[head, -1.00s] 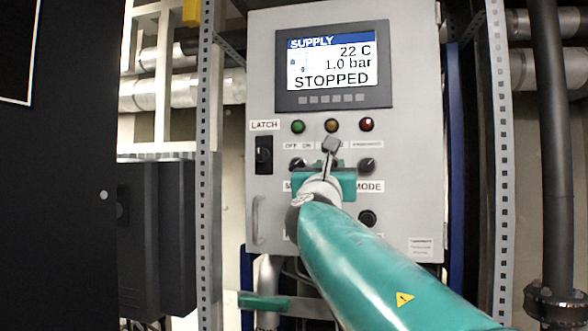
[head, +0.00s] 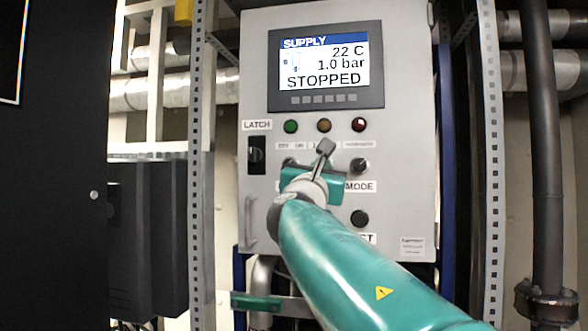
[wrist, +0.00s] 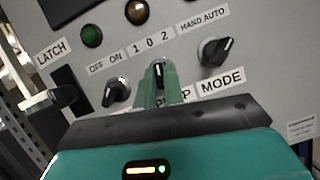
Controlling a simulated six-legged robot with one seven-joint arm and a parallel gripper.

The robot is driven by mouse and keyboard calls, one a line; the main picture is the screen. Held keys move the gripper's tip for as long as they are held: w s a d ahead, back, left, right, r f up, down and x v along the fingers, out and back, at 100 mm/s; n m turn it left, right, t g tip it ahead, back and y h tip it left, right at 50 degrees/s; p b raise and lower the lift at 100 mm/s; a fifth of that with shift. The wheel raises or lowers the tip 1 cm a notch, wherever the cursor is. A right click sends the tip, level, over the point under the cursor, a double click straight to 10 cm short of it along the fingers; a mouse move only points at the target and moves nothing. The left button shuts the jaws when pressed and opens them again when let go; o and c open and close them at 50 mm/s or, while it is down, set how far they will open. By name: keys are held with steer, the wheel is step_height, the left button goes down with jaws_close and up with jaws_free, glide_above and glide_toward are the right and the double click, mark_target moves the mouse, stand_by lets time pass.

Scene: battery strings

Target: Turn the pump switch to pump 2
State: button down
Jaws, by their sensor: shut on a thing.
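The pump switch (wrist: 158,72) is a black knob in the middle of the panel's lower row, under the marks 1 0 2, in the wrist view. Its white line points roughly up in that picture; which mark it meets is hard to tell. My gripper (wrist: 157,88) is shut on this knob, with a teal finger on each side. In the head view my gripper (head: 312,184) is tilted, right end lower, and hides the pump switch. The display (head: 324,66) reads SUPPLY, 22 C, 1.0 bar, STOPPED.
The OFF ON knob (wrist: 116,92) is close left of my fingers, and the MODE knob (wrist: 215,50) is close right. The latch switch (head: 257,155) is farther left. Slotted metal posts (head: 491,150) flank the grey panel (head: 400,215).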

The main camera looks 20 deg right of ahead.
steer(key=m+g+h, duration=0.1)
steer(key=m+g, duration=0.1)
steer(key=m, duration=0.2)
steer(key=m+g+h, duration=0.1)
steer(key=m+g, duration=0.1)
steer(key=m, duration=0.3)
steer(key=shift+w+a+r+m, duration=0.1)
steer(key=shift+m, duration=0.2)
steer(key=shift+g, duration=0.3)
steer(key=c, duration=1.5)
jaws_free()
steer(key=shift+a, duration=0.1)
steer(key=v, duration=1.3)
steer(key=shift+a+f, duration=0.25)
steer(key=shift+f, duration=0.05)
steer(key=shift+f, duration=0.1)
